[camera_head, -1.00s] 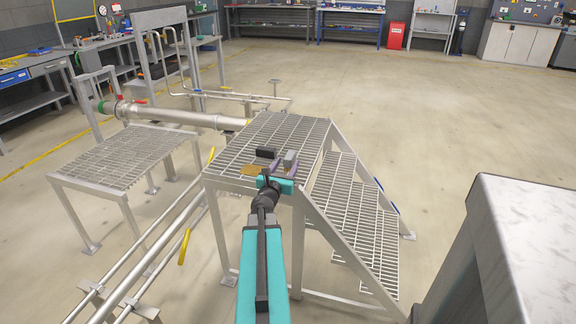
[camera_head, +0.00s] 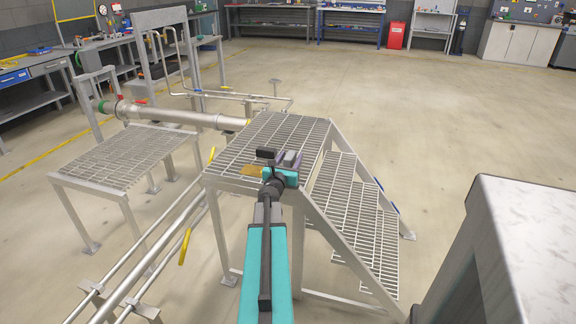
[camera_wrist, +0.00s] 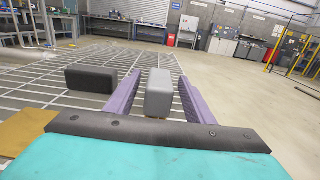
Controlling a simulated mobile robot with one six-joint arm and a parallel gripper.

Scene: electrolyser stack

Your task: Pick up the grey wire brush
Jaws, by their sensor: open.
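A plain grey block, which I take for the grey wire brush (camera_head: 290,158), lies on the grated top of the platform. In the wrist view the grey wire brush (camera_wrist: 159,93) stands between the two purple fingers of my gripper (camera_wrist: 162,80). The fingers are open, one on each side, with a visible gap on the left. On the right the gap is narrow and I cannot tell whether they touch. In the head view my gripper (camera_head: 288,165) is low at the platform's near edge. The brush's lower near part is hidden.
A black block (camera_wrist: 91,79) lies just left of the left finger, on the grating. A flat brown piece (camera_wrist: 22,130) lies farther left and nearer. The grated platform (camera_head: 262,135) is clear beyond them. Steps (camera_head: 350,205) go down on its right.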

